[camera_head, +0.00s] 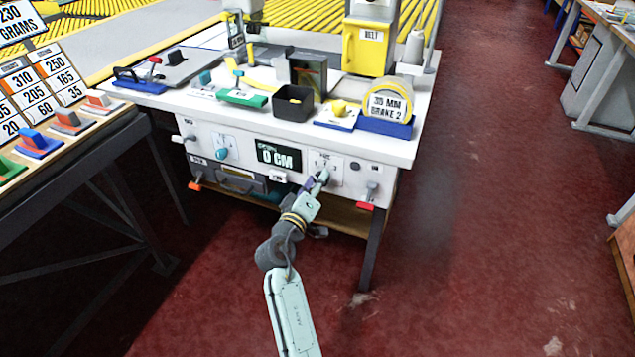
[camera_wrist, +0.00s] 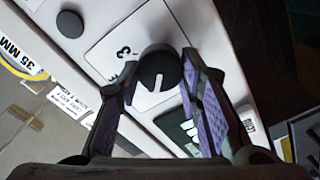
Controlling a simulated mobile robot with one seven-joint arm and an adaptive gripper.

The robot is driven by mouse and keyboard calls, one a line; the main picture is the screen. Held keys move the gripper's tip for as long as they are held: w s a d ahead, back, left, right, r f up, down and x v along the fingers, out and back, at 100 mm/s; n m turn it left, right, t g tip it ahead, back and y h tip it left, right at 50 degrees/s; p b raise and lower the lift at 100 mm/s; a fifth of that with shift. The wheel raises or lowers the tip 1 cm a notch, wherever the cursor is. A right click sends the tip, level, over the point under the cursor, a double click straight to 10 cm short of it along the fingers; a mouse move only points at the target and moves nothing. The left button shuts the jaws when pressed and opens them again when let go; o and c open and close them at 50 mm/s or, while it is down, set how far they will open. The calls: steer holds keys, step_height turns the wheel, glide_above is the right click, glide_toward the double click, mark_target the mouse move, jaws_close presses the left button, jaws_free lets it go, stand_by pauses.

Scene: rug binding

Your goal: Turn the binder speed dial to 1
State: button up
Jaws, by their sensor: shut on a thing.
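The speed dial is a round black knob (camera_wrist: 160,66) with a white pointer line, on a white plate (camera_wrist: 128,42) of the binder's front panel. In the wrist view the numeral 3 shows on the plate at the knob's upper left; the other numerals are hidden there. The pointer line runs towards the bottom of the wrist view; I cannot tell which number it marks. My gripper (camera_wrist: 162,80) has its purple-padded fingers closed on the knob, one on each side. In the head view my gripper (camera_head: 319,178) covers the dial, below the numbered plate (camera_head: 326,160).
A display (camera_head: 278,155) reading 0 CM is left of the dial. A round black button (camera_head: 355,166) and a red-tipped lever (camera_head: 368,196) are to its right. A black bin (camera_head: 292,104) stands on the tabletop above. The red floor at right is open.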

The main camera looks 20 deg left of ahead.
steer(key=o, duration=1.2)
steer(key=shift+c, duration=0.2)
steer(key=shift+s, duration=0.1)
steer(key=s, duration=1.1)
steer(key=shift+s+a, duration=0.2)
steer(key=shift+s, duration=0.2)
